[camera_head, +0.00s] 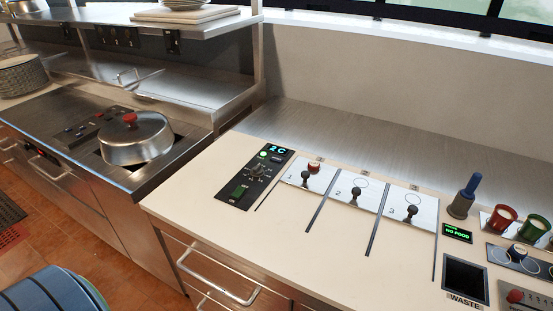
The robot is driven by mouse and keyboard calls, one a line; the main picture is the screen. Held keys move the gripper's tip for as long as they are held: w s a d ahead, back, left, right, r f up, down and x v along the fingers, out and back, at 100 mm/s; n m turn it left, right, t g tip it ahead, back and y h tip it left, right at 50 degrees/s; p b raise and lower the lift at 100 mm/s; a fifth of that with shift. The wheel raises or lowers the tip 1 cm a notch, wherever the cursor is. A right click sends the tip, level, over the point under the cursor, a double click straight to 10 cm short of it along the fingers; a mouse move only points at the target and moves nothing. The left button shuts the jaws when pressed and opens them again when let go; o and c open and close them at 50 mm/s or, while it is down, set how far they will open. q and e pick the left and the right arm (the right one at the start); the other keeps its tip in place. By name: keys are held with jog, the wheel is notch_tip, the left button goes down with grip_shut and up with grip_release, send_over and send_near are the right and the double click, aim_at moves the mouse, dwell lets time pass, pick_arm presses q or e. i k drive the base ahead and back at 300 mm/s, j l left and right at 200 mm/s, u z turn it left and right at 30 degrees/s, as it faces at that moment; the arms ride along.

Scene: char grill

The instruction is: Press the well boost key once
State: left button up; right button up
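A black control panel (225,194) is set in the cream counter near the middle of the view. Its display (277,148) reads "2 C". Below the display are a lit green lamp (262,154) and a small dark key (276,159). A round dial (259,171) sits mid-panel, and a green rocker switch (239,191) is at its lower end. The key lettering is too small to read, so I cannot tell which one is the well boost key. Neither of my grippers is in view.
Three white plates with dark knobs (355,193) lie right of the panel; a red piece sits on the first. A domed steel lid (137,138) stands on the left cooktop. A blue-handled tool (465,197), cups (499,217) and a waste opening (465,279) are right. Counter front is clear.

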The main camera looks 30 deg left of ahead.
aim_at(275, 159)
jog(key=j+z, duration=0.2)
jog(key=j, duration=0.3)
jog(key=k+j+z, duration=0.2)
jog(key=j, duration=0.25)
jog(key=j+z, duration=0.15)
jog(key=j, duration=0.35)
jog(key=k+j+z, duration=0.2)
jog(key=j, duration=0.2)
jog(key=i+j, duration=0.05)
